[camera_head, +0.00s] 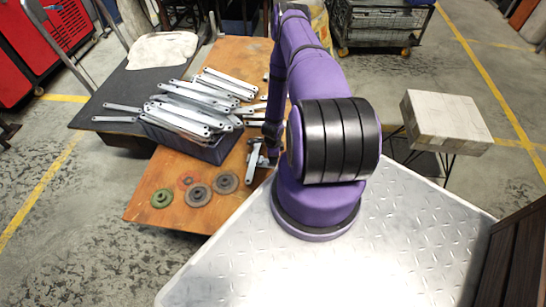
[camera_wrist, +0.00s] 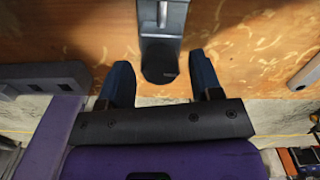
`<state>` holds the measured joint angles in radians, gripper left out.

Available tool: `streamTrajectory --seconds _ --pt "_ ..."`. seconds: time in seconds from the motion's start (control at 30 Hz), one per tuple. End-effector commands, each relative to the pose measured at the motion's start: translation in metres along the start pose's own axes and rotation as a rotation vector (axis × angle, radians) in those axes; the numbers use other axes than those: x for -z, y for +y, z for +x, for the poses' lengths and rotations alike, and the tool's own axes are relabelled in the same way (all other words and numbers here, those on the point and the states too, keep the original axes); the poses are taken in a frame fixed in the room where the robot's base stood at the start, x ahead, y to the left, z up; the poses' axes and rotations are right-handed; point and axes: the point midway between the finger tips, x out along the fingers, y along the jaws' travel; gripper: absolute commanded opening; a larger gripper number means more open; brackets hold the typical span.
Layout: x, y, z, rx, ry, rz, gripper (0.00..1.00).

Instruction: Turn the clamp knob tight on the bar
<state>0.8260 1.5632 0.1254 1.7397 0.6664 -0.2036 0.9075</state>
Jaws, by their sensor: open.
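In the wrist view, a grey metal clamp body (camera_wrist: 162,20) runs down from the top edge over the wooden table. Its dark, rounded lower end (camera_wrist: 159,65), which looks like the knob, is between my fingers. My gripper (camera_wrist: 160,68) is open, one blue finger on each side with a visible gap. I cannot tell whether the knob is fully between the fingertips or beyond them. In the head view, a grey clamp-like part (camera_head: 256,162) sits at the table's right edge, beside my arm. My arm hides much of this area, and I cannot make out the bar.
A dark bin (camera_head: 215,152) heaped with galvanized brackets (camera_head: 195,103) stands on the wooden table (camera_head: 150,212). Several round discs (camera_head: 197,195) lie near its front. A white box (camera_head: 445,122) on a stand is at the right.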

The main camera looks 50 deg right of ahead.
Motion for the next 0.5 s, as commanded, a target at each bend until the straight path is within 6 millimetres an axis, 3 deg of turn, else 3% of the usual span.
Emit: streamTrajectory --seconds 0.5 --pt "-0.0003 -0.0003 -0.0001 0.0 0.001 -0.838 0.59"
